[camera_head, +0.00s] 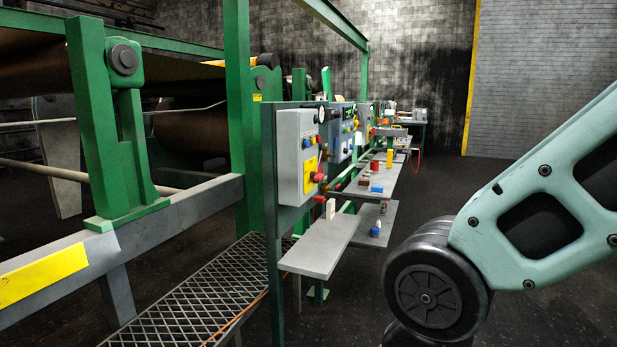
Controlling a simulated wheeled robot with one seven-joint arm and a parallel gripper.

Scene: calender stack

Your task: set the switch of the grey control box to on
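A grey control box (298,158) hangs on a green post on the near side of the machine. Its front carries a yellow plate (310,174), small blue and red buttons, and a red part at its right edge. I cannot tell which part is the switch or how it is set. A second, bluish box (341,133) with coloured buttons stands just behind it. My arm comes in from the right side of the picture, apart from the boxes. My gripper is not in view.
A grey shelf (318,248) with a white block (330,208) juts out below the grey box. More shelves with small coloured items run behind it. A mesh walkway (195,302) and green machine frame (110,130) fill the left. Dark floor is free at the right.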

